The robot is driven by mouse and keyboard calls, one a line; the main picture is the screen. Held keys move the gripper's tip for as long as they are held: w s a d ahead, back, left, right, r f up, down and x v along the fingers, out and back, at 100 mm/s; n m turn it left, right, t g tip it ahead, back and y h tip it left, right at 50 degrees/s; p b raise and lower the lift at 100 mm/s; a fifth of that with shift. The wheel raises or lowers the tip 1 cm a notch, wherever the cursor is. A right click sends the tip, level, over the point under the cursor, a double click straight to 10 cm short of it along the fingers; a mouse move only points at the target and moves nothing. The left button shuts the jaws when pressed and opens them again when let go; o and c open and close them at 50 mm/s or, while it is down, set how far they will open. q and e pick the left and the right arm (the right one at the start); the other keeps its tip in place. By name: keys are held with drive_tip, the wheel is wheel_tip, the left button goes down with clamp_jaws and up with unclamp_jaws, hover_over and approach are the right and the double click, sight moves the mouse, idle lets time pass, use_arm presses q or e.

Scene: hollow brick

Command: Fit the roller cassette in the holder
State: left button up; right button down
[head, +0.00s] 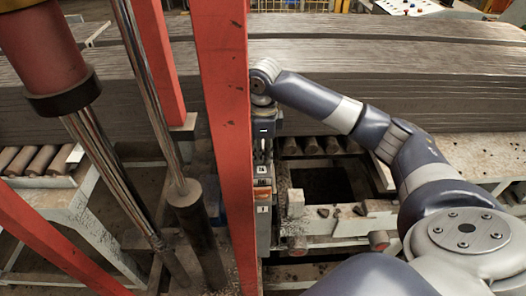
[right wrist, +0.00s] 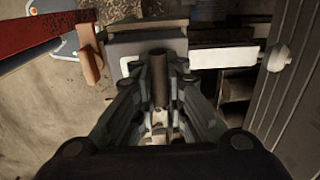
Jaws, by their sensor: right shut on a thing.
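My right gripper (head: 263,150) hangs down from its wrist just right of the red post in the head view, partly hidden by it. In the right wrist view its fingers (right wrist: 158,80) are closed around a dark upright cylindrical piece (right wrist: 158,66), which seems to be part of the roller cassette. I cannot make out the holder for certain. My left gripper is not in view.
Red posts (head: 222,120) and metal cylinders (head: 195,225) crowd the left. A long grey ribbed stack (head: 400,75) runs across the back. Rollers line the frame at left (head: 38,160) and right (head: 333,145). A dark opening (head: 325,183) lies right of the gripper, above a worn pale beam (head: 350,222).

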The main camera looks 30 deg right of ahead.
sight(263, 162)
drive_tip(key=shift+f, duration=2.05)
drive_tip(key=c, duration=1.5)
unclamp_jaws()
drive_tip(key=shift+c, duration=0.2)
wheel_tip(263, 162, up, 12)
drive_tip(key=shift+s+a, duration=0.15)
